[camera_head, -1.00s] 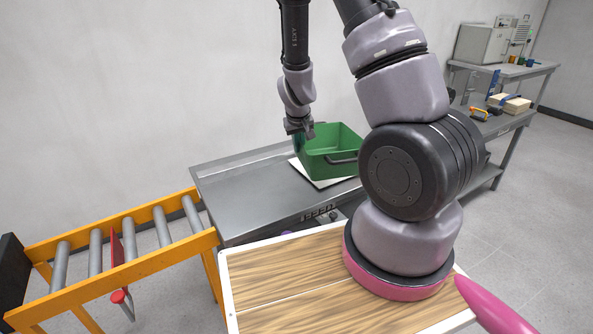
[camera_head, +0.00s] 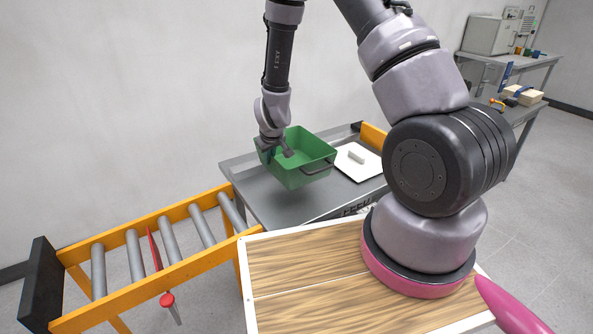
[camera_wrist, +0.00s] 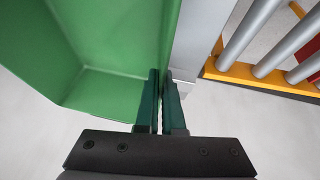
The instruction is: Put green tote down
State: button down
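The green tote (camera_head: 312,172) is an open box with a dark handle on its front side. It is at the left part of the grey metal table (camera_head: 277,211), apart from the white plate. It seems to hang a little above the table top. My gripper (camera_head: 277,153) points down at the tote's left wall. In the wrist view the fingers (camera_wrist: 161,102) are shut on that wall, with the tote's inside (camera_wrist: 105,45) on the left. The underside of the tote is hidden.
A white plate (camera_head: 346,168) with a small white block (camera_head: 357,156) lies right of the tote. An orange roller conveyor (camera_head: 180,262) with a red piece (camera_head: 155,250) is at the left. A wood-topped surface (camera_head: 310,275) is in front. A workbench (camera_head: 515,72) stands far right.

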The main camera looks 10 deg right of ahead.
notch_tip(320, 180, down, 8)
jog(key=shift+r, duration=0.1)
dwell(0.4)
jog(key=c, duration=1)
grip_release()
jog(key=shift+c, duration=0.2)
